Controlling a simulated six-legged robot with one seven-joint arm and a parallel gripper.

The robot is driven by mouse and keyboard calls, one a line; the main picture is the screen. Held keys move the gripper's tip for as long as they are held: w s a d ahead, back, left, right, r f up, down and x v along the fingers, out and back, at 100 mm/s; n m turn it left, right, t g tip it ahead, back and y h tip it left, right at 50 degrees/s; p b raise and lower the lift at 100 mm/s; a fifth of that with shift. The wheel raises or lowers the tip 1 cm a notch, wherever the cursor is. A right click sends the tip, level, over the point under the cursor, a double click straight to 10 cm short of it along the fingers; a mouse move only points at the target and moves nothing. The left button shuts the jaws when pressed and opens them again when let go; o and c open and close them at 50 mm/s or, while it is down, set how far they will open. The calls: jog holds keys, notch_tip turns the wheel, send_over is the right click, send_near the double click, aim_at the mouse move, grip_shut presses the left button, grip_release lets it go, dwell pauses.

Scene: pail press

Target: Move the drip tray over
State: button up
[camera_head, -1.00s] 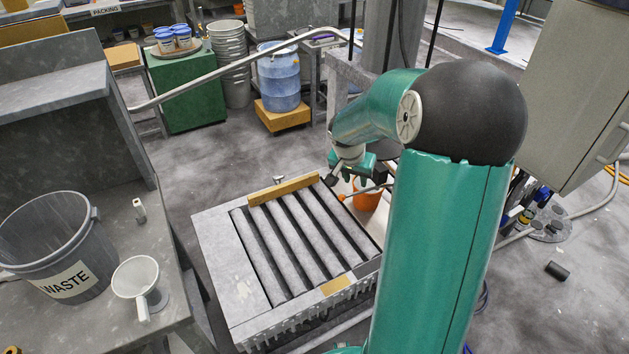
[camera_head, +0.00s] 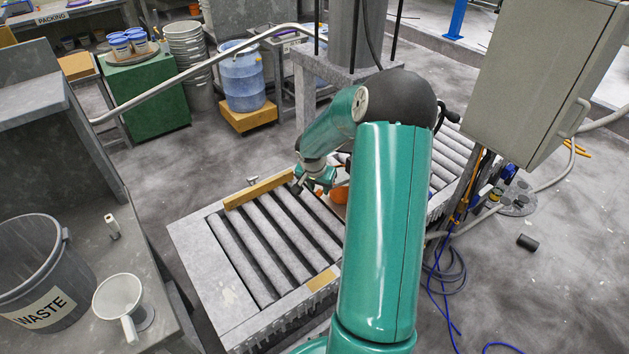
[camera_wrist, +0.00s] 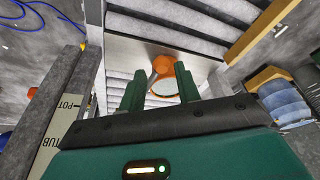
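I cannot clearly pick out the drip tray; a smooth grey-brown flat sheet (camera_wrist: 130,48) lies between two stretches of rollers in the wrist view and may be it. An orange rounded thing (camera_wrist: 163,64), with a pale disc rimmed in orange just below it, shows over that sheet, beyond my fingers. A bit of orange (camera_head: 338,195) also shows in the head view, mostly behind my arm. My gripper (camera_wrist: 160,72) has its two green fingers apart, with nothing seen clamped between them. In the head view my gripper (camera_head: 316,178) hangs by the conveyor's far right corner.
A roller conveyor (camera_head: 190,245) with a wooden side rail (camera_head: 258,189) stands in front. More rollers (camera_head: 452,155) continue to the right. A grey cabinet (camera_head: 535,75) is at right; a blue drum (camera_head: 242,78) stands behind.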

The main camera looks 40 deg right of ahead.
jog(key=shift+x, duration=1.25)
jog(key=shift+w, duration=0.1)
jog(key=c, duration=0.5)
jog(key=shift+r, duration=0.1)
jog(key=shift+s+a, duration=0.1)
jog(key=shift+s, duration=1.85)
jog(key=shift+c, duration=0.2)
jog(key=shift+s+d, duration=0.15)
jog(key=shift+s, duration=0.8)
jog(key=shift+s+d, duration=0.2)
jog(key=shift+s, duration=0.75)
